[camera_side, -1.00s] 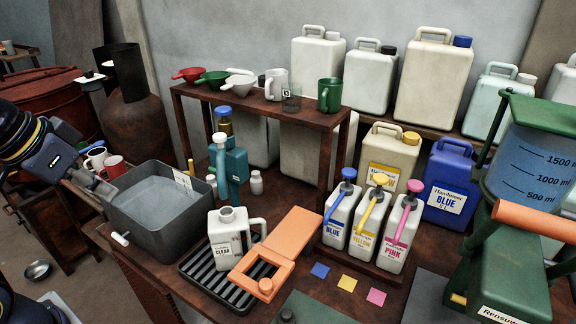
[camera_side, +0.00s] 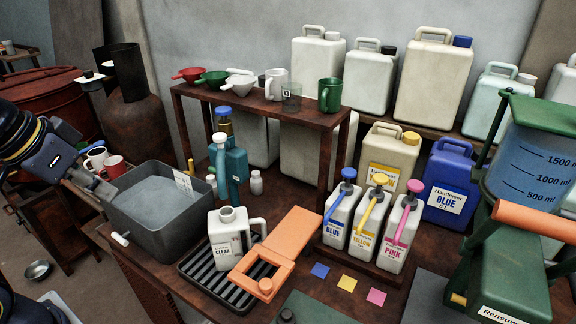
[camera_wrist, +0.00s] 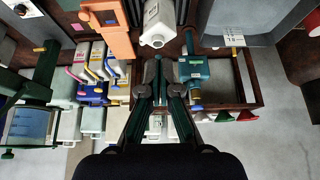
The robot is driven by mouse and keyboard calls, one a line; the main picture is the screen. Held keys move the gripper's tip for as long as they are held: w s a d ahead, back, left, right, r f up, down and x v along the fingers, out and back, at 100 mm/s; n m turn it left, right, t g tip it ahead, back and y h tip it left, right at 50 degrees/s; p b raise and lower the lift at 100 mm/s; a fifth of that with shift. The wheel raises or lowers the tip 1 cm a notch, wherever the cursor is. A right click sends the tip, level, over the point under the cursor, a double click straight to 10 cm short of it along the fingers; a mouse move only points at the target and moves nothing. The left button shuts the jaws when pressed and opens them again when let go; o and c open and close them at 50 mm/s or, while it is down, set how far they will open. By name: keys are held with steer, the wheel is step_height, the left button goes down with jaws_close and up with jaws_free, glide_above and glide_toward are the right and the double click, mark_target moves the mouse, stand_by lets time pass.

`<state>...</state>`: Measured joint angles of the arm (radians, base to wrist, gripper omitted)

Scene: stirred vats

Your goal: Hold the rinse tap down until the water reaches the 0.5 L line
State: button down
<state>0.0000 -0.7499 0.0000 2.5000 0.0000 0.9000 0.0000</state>
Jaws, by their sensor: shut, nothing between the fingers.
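My gripper (camera_side: 108,192) is at the left in the side view, beside the left rim of a grey basin (camera_side: 160,232). Its fingers are together and empty; they also show in the wrist view (camera_wrist: 161,62).
A white jug marked CLEAR (camera_side: 228,250) stands on a drip grate (camera_side: 205,285) beside an orange stand (camera_side: 290,240). Blue, yellow and pink pump bottles (camera_side: 340,222) stand in a row. A shelf (camera_side: 262,112) with cups and funnels is behind.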

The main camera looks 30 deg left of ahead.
stand_by(0.3)
steer(key=w+r+m+t, duration=0.35)
steer(key=w+r, duration=1.05)
steer(key=w, duration=0.5)
steer(key=w+a+n+t, duration=0.1)
steer(key=w+a, duration=0.2)
steer(key=w, duration=0.3)
steer(key=w+a+n, duration=0.1)
steer(key=w+a, duration=0.3)
steer(key=w, duration=0.1)
steer(key=w+a+f+n, duration=0.1)
steer(key=w+a+f, duration=0.2)
steer(key=a+f, duration=0.2)
steer(key=shift+a+f+g, duration=0.25)
steer(key=shift+a+g, duration=0.15)
steer(key=shift+g, duration=0.05)
